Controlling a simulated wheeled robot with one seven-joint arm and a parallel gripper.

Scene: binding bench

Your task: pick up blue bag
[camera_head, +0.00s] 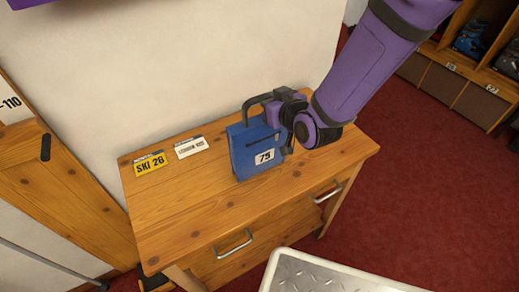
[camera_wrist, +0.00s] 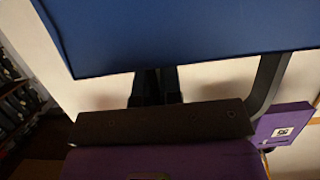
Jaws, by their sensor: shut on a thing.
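The blue bag (camera_head: 250,147) is upright at the middle of the wooden bench top, with a white label reading 75 on its front. My gripper (camera_head: 286,125) is at the bag's right side and shut on it. In the wrist view the blue bag (camera_wrist: 190,35) fills the upper part, and the dark fingers (camera_wrist: 155,85) reach up to its lower edge. The fingertips are hidden behind the bag. I cannot tell whether the bag's bottom touches the bench.
The wooden bench (camera_head: 165,225) has two metal drawer handles. A yellow SKI 26 tag (camera_head: 150,163) and a white tag (camera_head: 190,147) lie at its back left. A wall stands behind. A metal plate (camera_head: 330,277) is at the bottom front. Cubbies (camera_head: 470,65) stand far right beyond red carpet.

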